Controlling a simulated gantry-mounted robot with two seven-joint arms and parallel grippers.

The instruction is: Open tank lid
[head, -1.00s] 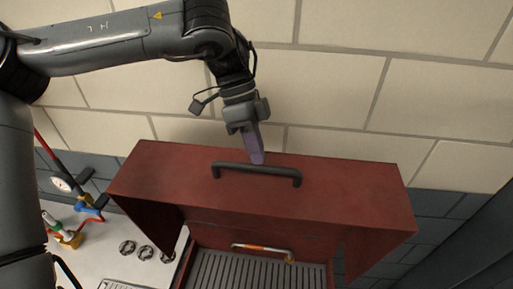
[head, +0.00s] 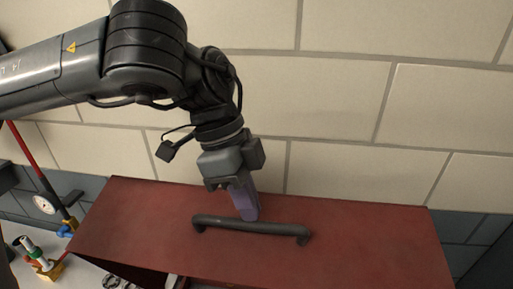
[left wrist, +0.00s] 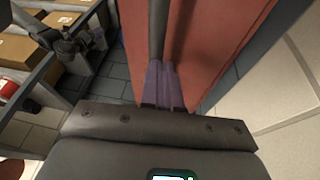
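The red tank lid (head: 350,240) fills the lower middle of the head view, with a dark bar handle (head: 275,229) along its upper face. My left gripper (head: 246,212) comes from the wall side, its purple fingertips at the middle of the handle. In the left wrist view the purple fingers (left wrist: 165,85) are close together, and the dark handle (left wrist: 157,30) runs into them beside the red lid (left wrist: 215,45). The fingers look shut on the handle, but the contact is partly hidden.
A pale brick wall (head: 340,100) stands close behind the lid. A gauge (head: 44,204) and pipe fittings (head: 42,265) are at the lower left. The left wrist view shows shelves with boxes (left wrist: 70,20) and a grey tiled floor (left wrist: 110,85).

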